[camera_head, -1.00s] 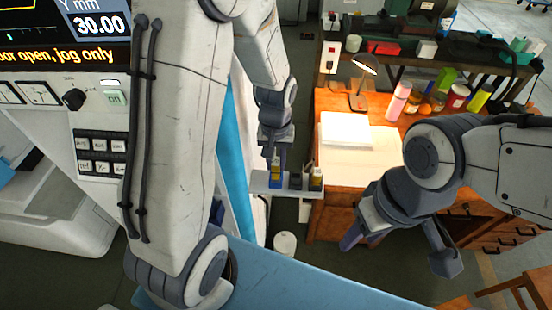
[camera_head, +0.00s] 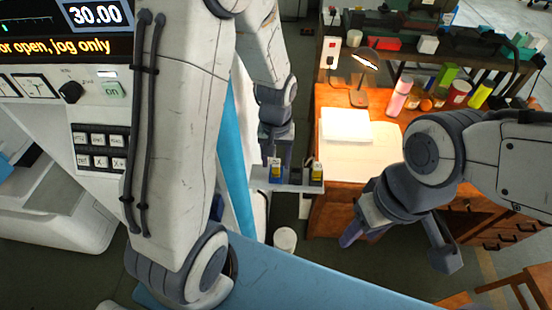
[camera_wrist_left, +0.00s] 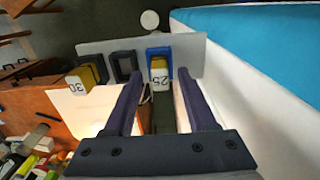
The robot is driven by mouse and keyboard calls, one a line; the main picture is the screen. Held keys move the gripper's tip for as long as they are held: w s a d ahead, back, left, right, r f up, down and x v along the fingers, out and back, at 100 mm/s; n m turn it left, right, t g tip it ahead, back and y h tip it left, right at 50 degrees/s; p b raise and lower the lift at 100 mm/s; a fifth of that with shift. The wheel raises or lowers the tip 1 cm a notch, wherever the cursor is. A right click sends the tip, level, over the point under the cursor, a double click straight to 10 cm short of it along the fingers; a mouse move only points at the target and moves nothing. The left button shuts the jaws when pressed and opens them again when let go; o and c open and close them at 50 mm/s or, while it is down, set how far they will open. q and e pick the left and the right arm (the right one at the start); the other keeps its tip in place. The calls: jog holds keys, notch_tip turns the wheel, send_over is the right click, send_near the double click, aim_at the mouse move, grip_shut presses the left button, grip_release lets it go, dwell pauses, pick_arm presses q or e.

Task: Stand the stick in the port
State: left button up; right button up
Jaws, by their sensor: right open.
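A yellow stick with a white label marked 25 (camera_wrist_left: 160,77) stands in a blue port (camera_wrist_left: 151,52) on a narrow grey shelf (camera_wrist_left: 95,47). It also shows in the head view (camera_head: 276,165). My left gripper (camera_wrist_left: 160,74) is open, its fingertips on either side of this stick with gaps visible. A dark port (camera_wrist_left: 124,66) beside it looks empty. Another yellow stick, labelled 30 (camera_wrist_left: 78,84), stands in the dark port at the shelf's other end, and shows in the head view (camera_head: 317,166). My right gripper (camera_head: 398,243) is open and empty, over the desk's near side.
A wooden desk (camera_head: 385,195) with papers (camera_head: 345,127), a lamp (camera_head: 359,97) and several bottles lies right of the shelf. A machine with a control panel (camera_head: 97,145) stands at left. A white round container (camera_head: 285,239) is below the shelf.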

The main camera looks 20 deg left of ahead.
aim_at(276, 163)
pick_arm(q)
jog(key=shift+r, duration=0.1)
jog(key=shift+r+p, duration=0.3)
notch_tip(276, 163, up, 12)
jog(key=b, duration=0.1)
jog(key=s+d+m, duration=0.5)
jog(key=s+d, duration=0.1)
jog(key=s, duration=0.3)
jog(key=s+d+m+h, duration=0.1)
jog(key=s+d+m, duration=0.4)
jog(key=s, duration=0.4)
jog(key=shift+d+f+m, duration=0.3)
jog(key=shift+d+f, duration=0.1)
jog(key=shift+d, duration=0.35)
